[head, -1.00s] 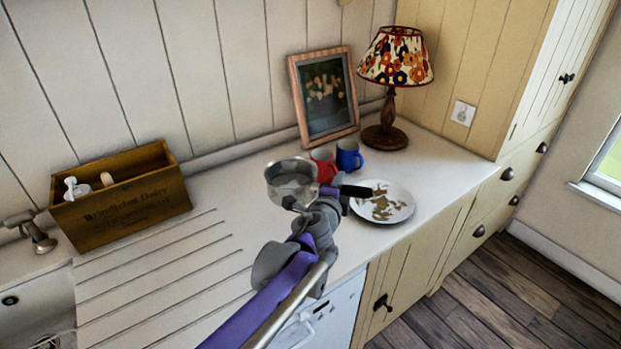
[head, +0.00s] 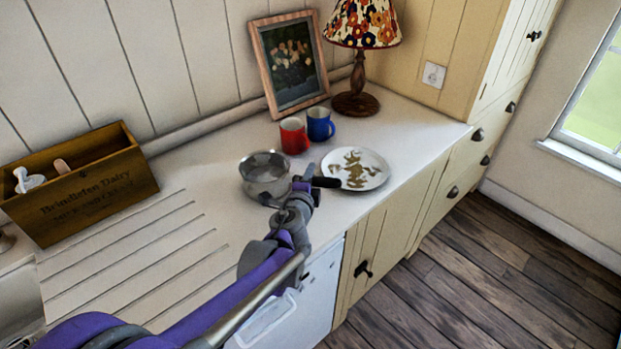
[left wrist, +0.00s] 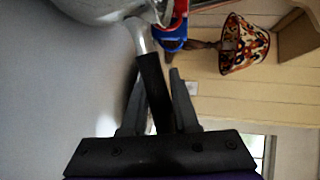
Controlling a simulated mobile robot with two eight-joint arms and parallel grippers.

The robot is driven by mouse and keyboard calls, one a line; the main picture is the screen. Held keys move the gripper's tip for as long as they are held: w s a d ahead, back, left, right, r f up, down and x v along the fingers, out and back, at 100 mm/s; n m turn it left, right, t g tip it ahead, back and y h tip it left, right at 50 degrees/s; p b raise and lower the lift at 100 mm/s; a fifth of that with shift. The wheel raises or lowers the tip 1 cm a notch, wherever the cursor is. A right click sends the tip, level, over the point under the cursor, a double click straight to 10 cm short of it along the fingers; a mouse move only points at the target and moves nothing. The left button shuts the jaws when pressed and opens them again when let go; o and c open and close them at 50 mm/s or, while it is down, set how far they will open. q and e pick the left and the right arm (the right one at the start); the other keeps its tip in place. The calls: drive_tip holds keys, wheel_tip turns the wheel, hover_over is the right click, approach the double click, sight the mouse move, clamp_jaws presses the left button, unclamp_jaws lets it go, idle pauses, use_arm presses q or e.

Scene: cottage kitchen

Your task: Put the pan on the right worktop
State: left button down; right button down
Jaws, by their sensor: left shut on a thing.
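The pan (head: 262,180) is a small silver metal saucepan with a black handle (head: 326,182). My left gripper (head: 300,188) is shut on the handle. The pan is upright at the worktop (head: 226,158), left of the plate and in front of the mugs; I cannot tell whether its base touches the surface. In the left wrist view the black handle (left wrist: 153,85) runs between the fingers, with part of the pan (left wrist: 95,8) at the top left. My right gripper is not in view.
A red mug (head: 293,137) and a blue mug (head: 320,124) stand behind the pan. A patterned plate (head: 366,170) lies to its right. A framed picture (head: 290,62) and a lamp (head: 355,101) stand at the back. A wooden box (head: 80,200) is at the left.

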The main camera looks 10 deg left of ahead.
use_arm(q)
drive_tip(key=shift+f, duration=0.4)
drive_tip(key=c, duration=0.7)
unclamp_jaws()
drive_tip(key=p+v, duration=0.1)
drive_tip(key=v, duration=1.1)
